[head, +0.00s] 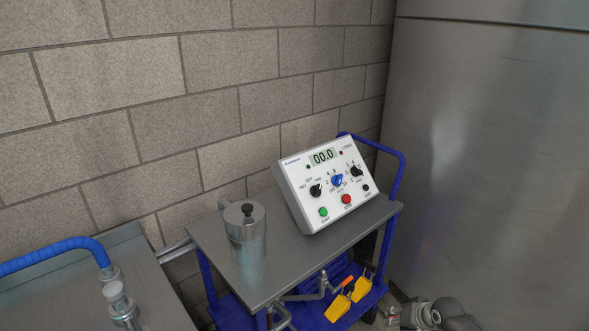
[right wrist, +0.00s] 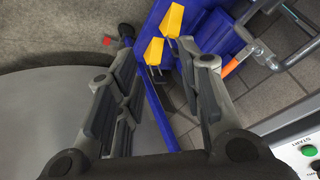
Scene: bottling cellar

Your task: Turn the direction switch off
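The direction switch (head: 315,190) is the left black knob on a white control box (head: 290,196), with REV, OFF and FWD marked around it. Its pointer is too small to read surely. The box stands tilted back on a cart's grey top. A corner of the box with its green button (right wrist: 309,151) shows at the lower right of the right wrist view. My right gripper (head: 394,315) is low at the head view's bottom right, beside the cart and apart from the box. In the right wrist view its fingers (right wrist: 160,80) are spread and empty. My left gripper is not in view.
A lidded steel pot (head: 245,226) stands left of the box on the cart (head: 225,250). The cart's blue handle (head: 400,172) rises right of the box. A blue hose (head: 50,253) lies over the left bench. A block wall stands behind.

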